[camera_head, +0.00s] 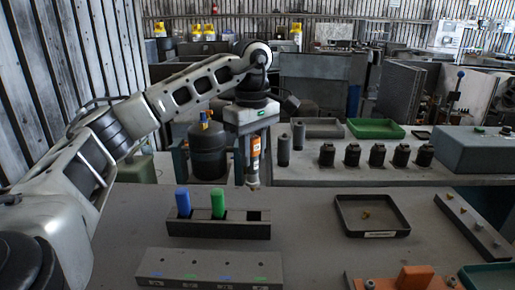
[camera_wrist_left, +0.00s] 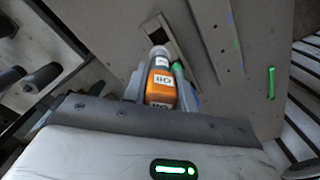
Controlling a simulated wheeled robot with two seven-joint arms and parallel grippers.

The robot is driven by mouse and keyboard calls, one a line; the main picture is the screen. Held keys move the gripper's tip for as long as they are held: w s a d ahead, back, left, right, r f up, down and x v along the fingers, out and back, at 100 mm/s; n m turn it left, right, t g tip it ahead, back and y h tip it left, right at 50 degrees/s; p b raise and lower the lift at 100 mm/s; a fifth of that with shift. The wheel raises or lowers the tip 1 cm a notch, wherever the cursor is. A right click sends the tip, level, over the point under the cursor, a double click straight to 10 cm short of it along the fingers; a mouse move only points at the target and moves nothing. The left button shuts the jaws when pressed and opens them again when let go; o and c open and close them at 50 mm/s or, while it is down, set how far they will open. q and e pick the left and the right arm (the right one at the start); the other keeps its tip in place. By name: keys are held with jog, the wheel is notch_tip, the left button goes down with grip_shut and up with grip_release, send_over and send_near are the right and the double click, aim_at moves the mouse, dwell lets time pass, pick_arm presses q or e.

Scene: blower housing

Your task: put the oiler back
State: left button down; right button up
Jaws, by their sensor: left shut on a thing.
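The oiler (camera_head: 254,155), an orange bottle with a white label and pale tip, hangs roughly upright below my left gripper (camera_head: 253,138). In the left wrist view the gripper (camera_wrist_left: 158,88) is shut around the oiler (camera_wrist_left: 162,88), whose label reads "OIL". The dark rack (camera_head: 190,229) stands on the near table with a blue item (camera_head: 183,202) and a green item (camera_head: 218,205) in it; its right slot (camera_head: 258,215) is empty. The oiler's tip is in the air above and behind this slot. In the left wrist view a dark slot (camera_wrist_left: 158,32) shows beyond the tip. My right gripper is not in view.
A grey block (camera_head: 210,270) with coloured marks lies in front of the rack. A black tray (camera_head: 372,230) with small brass-coloured pieces is to the right. Dark cylinders (camera_head: 283,150) and several black parts (camera_head: 352,155) stand behind. The table between rack and tray is clear.

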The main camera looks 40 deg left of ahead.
aim_at(253, 180)
pick_arm(q)
notch_tip(253, 180, down, 5)
jog(key=b, duration=0.3)
jog(key=shift+r+b, duration=0.1)
jog(key=shift+b, duration=0.2)
jog(key=shift+f+b, duration=0.4)
jog(key=shift+f, duration=0.5)
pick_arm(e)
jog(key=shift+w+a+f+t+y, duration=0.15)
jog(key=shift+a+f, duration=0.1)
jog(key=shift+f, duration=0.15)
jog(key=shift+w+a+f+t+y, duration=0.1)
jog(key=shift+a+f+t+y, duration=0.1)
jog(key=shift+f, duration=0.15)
pick_arm(q)
jog(key=shift+f, duration=0.2)
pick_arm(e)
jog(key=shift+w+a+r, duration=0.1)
pick_arm(q)
jog(key=shift+r+p, duration=0.1)
jog(key=shift+p, duration=0.35)
jog(key=shift+f+b, duration=0.3)
jog(key=shift+f, duration=0.65)
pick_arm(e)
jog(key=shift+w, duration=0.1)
